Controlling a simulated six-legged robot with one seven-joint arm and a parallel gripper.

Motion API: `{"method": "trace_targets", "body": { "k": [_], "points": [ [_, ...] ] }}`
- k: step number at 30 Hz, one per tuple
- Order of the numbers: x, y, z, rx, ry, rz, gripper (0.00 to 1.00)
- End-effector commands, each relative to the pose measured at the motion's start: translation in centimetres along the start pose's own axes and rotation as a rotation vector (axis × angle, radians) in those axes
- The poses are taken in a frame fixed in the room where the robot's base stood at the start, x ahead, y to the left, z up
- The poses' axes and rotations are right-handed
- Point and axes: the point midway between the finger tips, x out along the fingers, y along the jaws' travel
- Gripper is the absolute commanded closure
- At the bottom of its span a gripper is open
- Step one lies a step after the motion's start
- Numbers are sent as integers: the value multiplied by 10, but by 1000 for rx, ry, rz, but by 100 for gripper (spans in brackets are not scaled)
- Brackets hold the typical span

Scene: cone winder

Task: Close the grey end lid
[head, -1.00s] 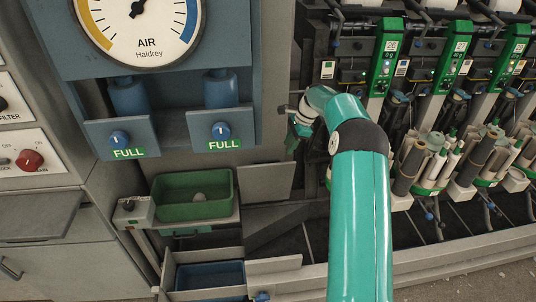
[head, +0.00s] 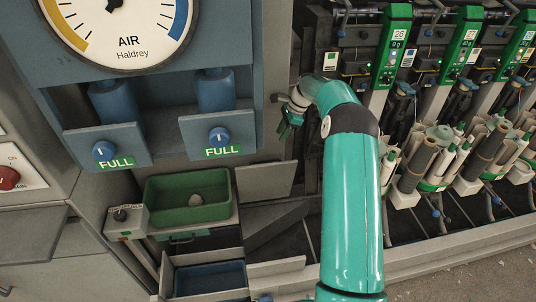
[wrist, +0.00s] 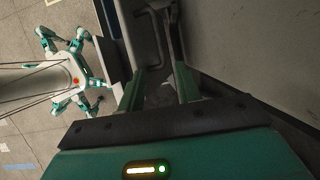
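My gripper (head: 287,122) is at the right edge of the blue gauge cabinet, at the end of my bent teal arm, and looks small in the head view. In the wrist view its two green fingers (wrist: 158,88) stand apart, with a dark gap between them and grey machine casing just beyond. I cannot tell whether they touch anything. I cannot tell for sure which part is the grey end lid. One flat grey panel (head: 265,180) stands tilted beside the green tray, below my gripper. Another grey flap (head: 277,267) sticks out beside the blue tray, lower down.
The green tray (head: 190,222) holds a small pale object. A blue tray (head: 210,279) sits below it. Spindle units with green panels (head: 397,50) and cones (head: 418,160) stand at right. A grey wall (wrist: 255,50) is close on the right in the wrist view. Open floor (wrist: 20,110) lies left.

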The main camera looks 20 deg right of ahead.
Motion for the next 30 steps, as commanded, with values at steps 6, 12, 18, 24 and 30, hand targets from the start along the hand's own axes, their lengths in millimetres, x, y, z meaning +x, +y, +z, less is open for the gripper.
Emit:
{"method": "trace_targets", "body": {
  "k": [6,12,18,24,30],
  "points": [
    [38,4,0,0,-1,4,66],
    [78,4,1,-1,-2,4,66],
    [113,2,2,-1,-1,1,66],
    [128,0,2,-1,0,1,66],
    [129,0,2,-1,0,0,66]
  ]
}}
